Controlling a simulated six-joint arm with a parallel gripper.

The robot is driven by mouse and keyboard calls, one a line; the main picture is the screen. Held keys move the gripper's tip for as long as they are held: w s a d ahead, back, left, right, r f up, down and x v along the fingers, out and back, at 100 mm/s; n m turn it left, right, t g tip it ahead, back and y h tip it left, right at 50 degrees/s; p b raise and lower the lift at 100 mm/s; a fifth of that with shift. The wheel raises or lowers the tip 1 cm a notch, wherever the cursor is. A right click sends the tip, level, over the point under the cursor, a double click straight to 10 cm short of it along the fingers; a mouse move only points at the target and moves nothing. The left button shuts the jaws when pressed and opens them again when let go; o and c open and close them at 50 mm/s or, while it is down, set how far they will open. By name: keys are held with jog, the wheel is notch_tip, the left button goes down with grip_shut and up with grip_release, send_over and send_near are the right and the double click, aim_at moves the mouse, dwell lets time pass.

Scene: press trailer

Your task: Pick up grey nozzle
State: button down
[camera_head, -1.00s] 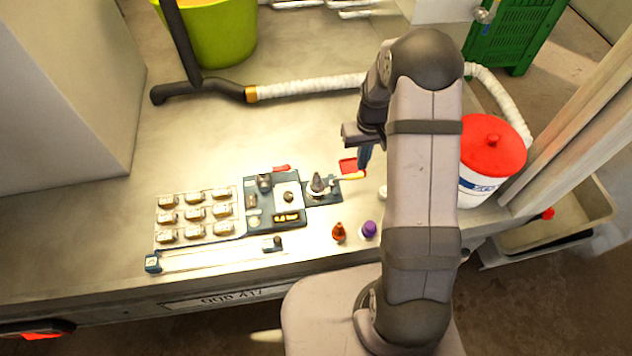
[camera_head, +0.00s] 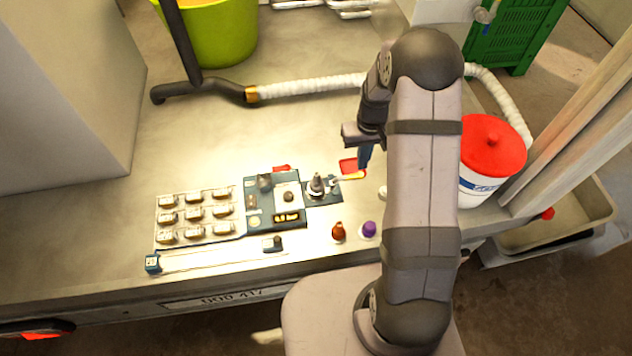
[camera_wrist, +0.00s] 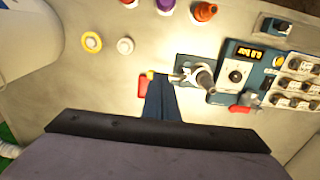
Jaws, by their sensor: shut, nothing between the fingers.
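A grey, cone-like piece (camera_head: 317,185), which looks like the grey nozzle, stands on a small dark blue plate beside the control panel. It also shows in the wrist view (camera_wrist: 204,78). A small pale round piece (camera_wrist: 125,46) lies on the table to its left there; I cannot tell whether that is a nozzle. My gripper (camera_head: 364,164) is shut and empty, above the table to the right of the grey piece in the head view. In the wrist view its dark blue fingers (camera_wrist: 158,82) point down beside a red piece (camera_wrist: 143,86), left of the dark plate.
An orange-brown nozzle (camera_head: 338,231) and a purple one (camera_head: 369,229) stand near the front edge. A panel (camera_head: 287,216) and a tray of several blocks (camera_head: 195,214) lie to the left. A white bucket with a red lid (camera_head: 492,147) stands right. The table behind is clear up to the hose (camera_head: 310,87).

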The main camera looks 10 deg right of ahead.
jog(key=c, duration=1.6)
grip_release()
jog(key=shift+o, duration=0.2)
